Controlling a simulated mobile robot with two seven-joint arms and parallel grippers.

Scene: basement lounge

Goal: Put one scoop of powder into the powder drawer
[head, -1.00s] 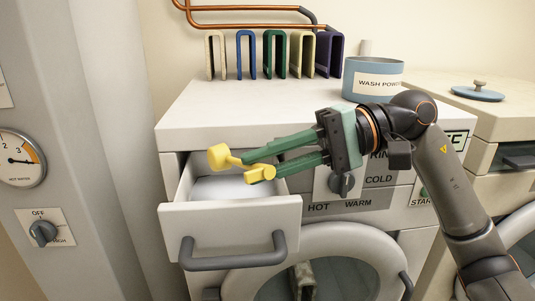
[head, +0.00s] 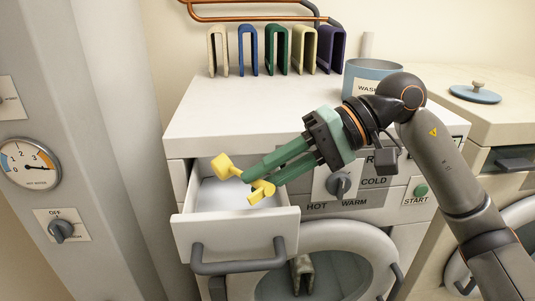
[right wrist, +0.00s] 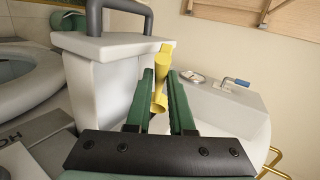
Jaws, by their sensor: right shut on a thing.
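The powder drawer (head: 235,236) is a white box pulled out of the washing machine's front, with a grey bar handle. Its inside looks pale; I cannot tell if powder lies in it. My right gripper (head: 258,182) is shut on the yellow scoop (head: 223,165) and slants down to the left over the open drawer. The scoop also shows between the fingers in the right wrist view (right wrist: 161,75). Its contents are not visible. The blue-grey wash powder tub (head: 362,76) stands on the machine top, partly hidden by my right arm. My left gripper is not in view.
Several coloured arch-shaped holders (head: 276,50) stand along the back of the machine top (head: 235,110). A blue lid (head: 475,94) lies on the neighbouring machine. A dial and a START button (head: 421,191) sit right of the drawer. A grey column with a gauge (head: 29,163) stands left.

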